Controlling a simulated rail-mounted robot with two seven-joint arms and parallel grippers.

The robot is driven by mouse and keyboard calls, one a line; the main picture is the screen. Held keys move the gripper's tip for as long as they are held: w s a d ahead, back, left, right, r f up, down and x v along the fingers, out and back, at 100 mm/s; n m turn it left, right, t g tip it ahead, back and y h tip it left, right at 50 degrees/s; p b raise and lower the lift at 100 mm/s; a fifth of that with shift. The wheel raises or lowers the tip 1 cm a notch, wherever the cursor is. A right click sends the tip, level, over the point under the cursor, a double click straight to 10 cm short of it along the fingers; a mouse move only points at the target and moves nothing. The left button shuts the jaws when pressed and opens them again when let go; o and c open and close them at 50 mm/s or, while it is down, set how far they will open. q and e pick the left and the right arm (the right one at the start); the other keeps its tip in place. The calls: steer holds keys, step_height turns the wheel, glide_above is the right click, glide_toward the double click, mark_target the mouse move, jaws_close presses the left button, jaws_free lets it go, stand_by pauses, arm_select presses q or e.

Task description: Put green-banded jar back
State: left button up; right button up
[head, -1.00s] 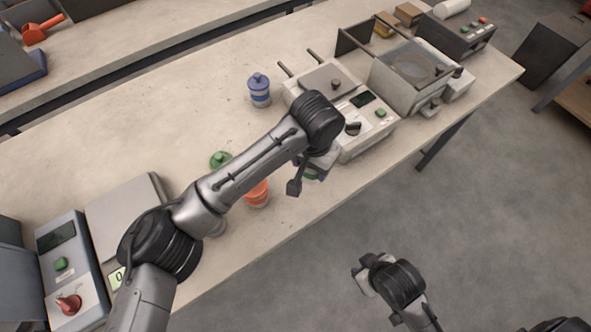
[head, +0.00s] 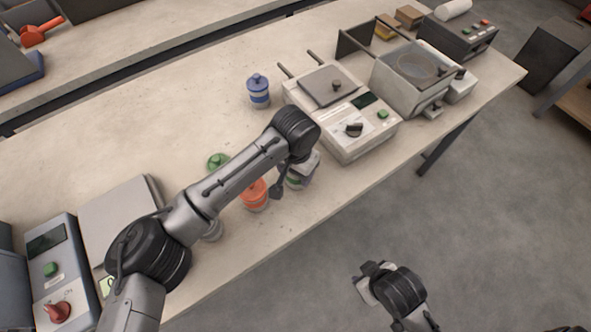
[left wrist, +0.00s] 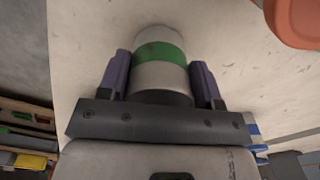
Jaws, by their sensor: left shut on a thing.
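The green-banded jar (left wrist: 160,72) is white with a green band, and it sits between the two fingers of my left gripper (left wrist: 163,85) in the left wrist view. The gripper is shut on it. In the head view my left gripper (head: 295,182) is over the front part of the bench, just right of an orange jar (head: 254,196). My wrist hides most of the held jar there, and I cannot tell whether its base touches the bench. My right gripper (head: 368,280) hangs over the floor, away from the bench; its fingers are unclear.
A green-lidded jar (head: 217,161) stands behind my left forearm, partly hidden. A blue jar (head: 258,92) stands further back. A white machine with a dial (head: 352,130) is right of my left gripper. A scale (head: 112,215) is at left. The bench's front edge is close.

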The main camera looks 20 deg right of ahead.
arm_select(q)
steer(key=o, duration=1.2)
steer(key=shift+f, duration=0.15)
steer(key=shift+c, duration=0.2)
step_height(320, 180, up, 12)
steer(key=p, duration=0.3)
steer(key=shift+r, duration=0.2)
